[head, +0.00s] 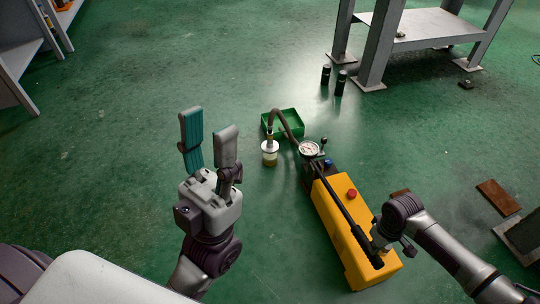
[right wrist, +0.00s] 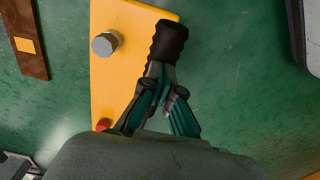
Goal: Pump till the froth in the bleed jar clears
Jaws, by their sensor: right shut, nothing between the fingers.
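The bleed jar (head: 269,158) stands on the green floor in the head view, with pale contents and a whitish upper part; froth is too small to judge. A dark hose (head: 288,124) runs from it to the yellow hand pump (head: 342,232). The pump's black lever (head: 345,217) lies low along its body. In the right wrist view its black grip (right wrist: 168,42) shows just beyond my right gripper (right wrist: 160,78), whose fingers are shut together at the lever, with nothing between them. My left gripper (head: 209,122) is open and empty, left of the jar.
A pressure gauge (head: 309,149) sits at the pump's far end. A green tray (head: 284,124) lies behind the jar. A rusty plate (head: 499,197) lies right of the pump.

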